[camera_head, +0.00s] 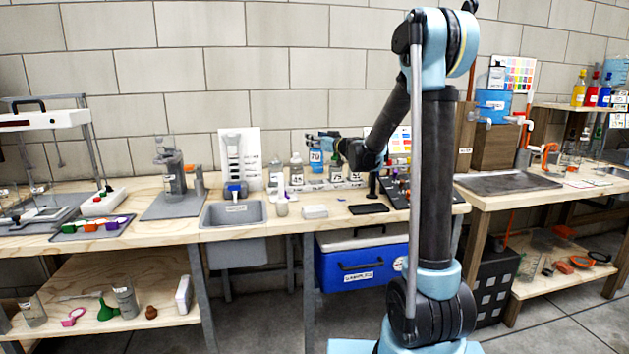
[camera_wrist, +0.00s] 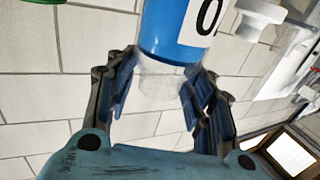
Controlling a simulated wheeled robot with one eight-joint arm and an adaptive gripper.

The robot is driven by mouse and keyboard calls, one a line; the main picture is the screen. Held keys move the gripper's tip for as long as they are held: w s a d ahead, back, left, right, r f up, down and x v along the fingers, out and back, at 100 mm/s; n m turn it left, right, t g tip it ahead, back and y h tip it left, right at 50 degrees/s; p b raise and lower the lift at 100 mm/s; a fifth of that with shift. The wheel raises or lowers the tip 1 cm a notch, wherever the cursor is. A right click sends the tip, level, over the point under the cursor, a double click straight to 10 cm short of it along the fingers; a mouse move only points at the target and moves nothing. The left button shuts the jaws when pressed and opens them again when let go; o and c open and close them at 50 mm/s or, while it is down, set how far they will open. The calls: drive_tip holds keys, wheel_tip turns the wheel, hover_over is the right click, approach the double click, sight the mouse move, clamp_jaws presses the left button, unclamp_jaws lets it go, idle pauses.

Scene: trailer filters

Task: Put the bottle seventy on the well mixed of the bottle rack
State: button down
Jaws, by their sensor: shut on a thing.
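The blue bottle with a white label reading 70 (camera_head: 315,156) is at my gripper (camera_head: 322,142), above the back of the left bench. In the wrist view its blue body (camera_wrist: 172,38) shows with part of the label. My gripper (camera_wrist: 158,98) is shut on the bottle, with a clear part of it between the fingers. The bottle rack (camera_head: 345,184) appears as a pale strip against the wall, holding several clear bottles with number labels, such as 45 (camera_head: 297,178). I cannot read which place is marked well mixed.
A sink (camera_head: 233,213) lies left of the rack. A white stand (camera_head: 240,158), small white containers (camera_head: 314,212) and a dark flat tray (camera_head: 368,209) stand near it. A blue cooler (camera_head: 360,262) is below the bench. My arm hides part of the right side.

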sight(316, 160)
drive_tip(key=shift+f, duration=4.55)
drive_tip(key=c, duration=1)
unclamp_jaws()
drive_tip(key=shift+c, duration=0.2)
